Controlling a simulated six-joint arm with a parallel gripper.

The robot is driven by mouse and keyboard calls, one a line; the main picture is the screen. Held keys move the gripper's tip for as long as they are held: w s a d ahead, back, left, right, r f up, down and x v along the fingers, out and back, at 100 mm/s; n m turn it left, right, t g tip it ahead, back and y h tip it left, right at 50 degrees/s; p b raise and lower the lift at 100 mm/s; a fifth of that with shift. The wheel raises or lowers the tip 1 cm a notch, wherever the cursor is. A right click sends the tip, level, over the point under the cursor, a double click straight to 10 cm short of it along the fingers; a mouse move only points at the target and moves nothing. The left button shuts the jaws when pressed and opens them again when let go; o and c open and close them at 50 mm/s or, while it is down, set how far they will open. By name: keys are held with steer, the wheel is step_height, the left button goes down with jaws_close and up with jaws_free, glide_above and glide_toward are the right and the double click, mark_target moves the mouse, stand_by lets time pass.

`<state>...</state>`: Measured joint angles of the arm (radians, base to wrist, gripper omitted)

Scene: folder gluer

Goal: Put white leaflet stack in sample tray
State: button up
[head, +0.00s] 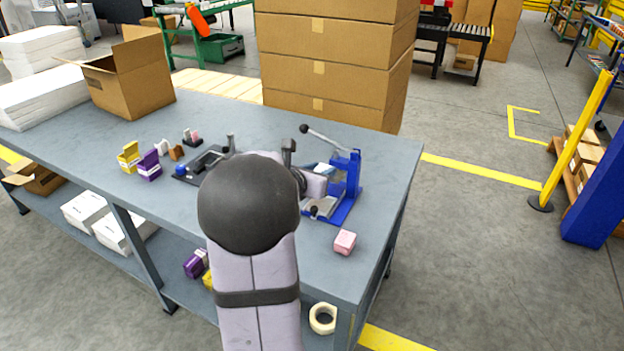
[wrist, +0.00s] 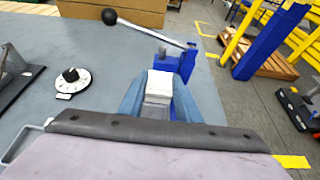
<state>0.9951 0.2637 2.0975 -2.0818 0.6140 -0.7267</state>
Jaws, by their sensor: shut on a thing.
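The white leaflet stack (wrist: 160,84) is between the two blue-grey fingers of my gripper (wrist: 158,92) in the wrist view. The fingers are shut on its sides. A blue stand with a lever (wrist: 187,62) is just beyond it; I cannot tell whether the stack touches it. In the head view my arm hides most of the gripper, and a small pale patch by the blue stand (head: 352,172) may be the stack. A dark, shallow tray-like piece (head: 208,160) lies left of my arm, partly hidden; I cannot tell for sure that it is the sample tray.
A pink block (head: 345,242) sits near the table's right edge. Yellow (head: 129,157) and purple (head: 150,165) cartons stand at the left, with an open cardboard box (head: 128,80) behind. A white dial (wrist: 72,80) lies left of my gripper. The lever's black-knobbed arm reaches over the table.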

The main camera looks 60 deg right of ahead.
steer(key=w+a+f+n+t, duration=0.2)
steer(key=w+a, duration=0.4)
steer(key=w, duration=0.6)
steer(key=w+a+f+n+t, duration=0.2)
steer(key=w+a, duration=0.4)
steer(key=w, duration=0.6)
steer(key=s+d+r+m+g, duration=0.3)
steer(key=s+m+g, duration=0.1)
steer(key=s, duration=0.1)
steer(key=shift+a+f, duration=0.1)
steer(key=shift+f, duration=4.8)
steer(key=shift+f, duration=0.1)
steer(key=shift+f, duration=0.1)
steer(key=o, duration=1)
steer(key=shift+r, duration=0.2)
